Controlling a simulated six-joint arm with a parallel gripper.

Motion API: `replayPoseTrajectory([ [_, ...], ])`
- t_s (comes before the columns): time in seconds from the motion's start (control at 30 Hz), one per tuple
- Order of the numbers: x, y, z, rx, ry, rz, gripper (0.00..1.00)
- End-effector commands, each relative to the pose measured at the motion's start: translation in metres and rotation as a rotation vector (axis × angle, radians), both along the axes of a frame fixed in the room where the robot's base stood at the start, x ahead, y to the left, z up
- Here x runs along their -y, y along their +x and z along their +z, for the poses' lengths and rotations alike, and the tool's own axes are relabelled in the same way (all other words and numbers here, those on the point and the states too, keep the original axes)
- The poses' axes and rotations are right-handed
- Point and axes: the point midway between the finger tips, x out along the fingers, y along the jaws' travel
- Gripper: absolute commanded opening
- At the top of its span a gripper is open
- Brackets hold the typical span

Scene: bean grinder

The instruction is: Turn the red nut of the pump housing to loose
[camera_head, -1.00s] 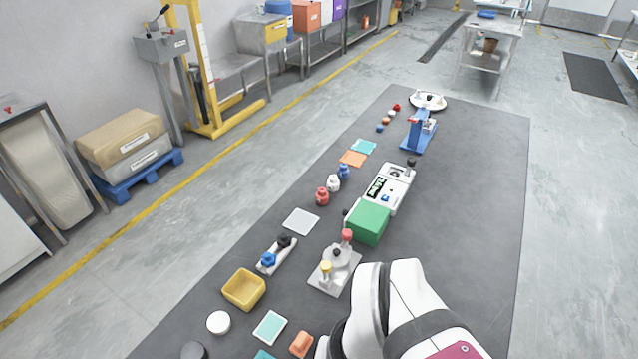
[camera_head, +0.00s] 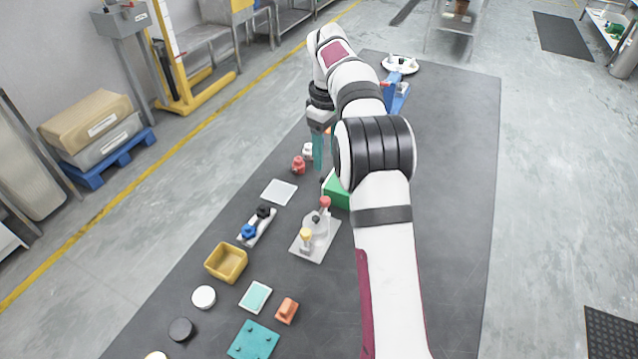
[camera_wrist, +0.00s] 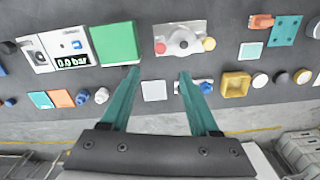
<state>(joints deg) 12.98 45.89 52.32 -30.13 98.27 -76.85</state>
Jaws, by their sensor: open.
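The pump housing is a grey plate (camera_head: 301,249) with a rounded grey body, in the middle of the mat in the head view. Its red nut (camera_head: 325,202) stands at the far end and a yellow nut (camera_head: 306,235) at the near end. In the wrist view the red nut (camera_wrist: 160,48) is on the housing's left side and the yellow one on its right. My gripper (camera_head: 318,165) has teal fingers pointing down, beyond the housing in the head view. In the wrist view my gripper (camera_wrist: 158,73) is open and empty, its fingertips apart from the red nut.
A green block (camera_wrist: 115,41) stands close beside the housing, partly hidden by my arm in the head view. A small plate with blue and black knobs (camera_head: 257,227) and a yellow bin (camera_head: 226,263) lie to the left.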

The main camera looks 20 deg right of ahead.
Motion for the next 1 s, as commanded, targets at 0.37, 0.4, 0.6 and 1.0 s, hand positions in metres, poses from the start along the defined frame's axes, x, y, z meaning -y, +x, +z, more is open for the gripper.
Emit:
replayPoseTrajectory([
  [0.37,-0.001,-0.001,-0.107,-0.003,0.002,-0.001,0.62],
  [0.4,-0.001,-0.001,-0.114,-0.001,0.003,-0.001,0.62],
  [0.6,-0.001,-0.001,-0.136,0.001,0.002,-0.002,0.62],
  [1.0,-0.001,0.0,-0.138,0.002,0.002,-0.001,0.42],
])
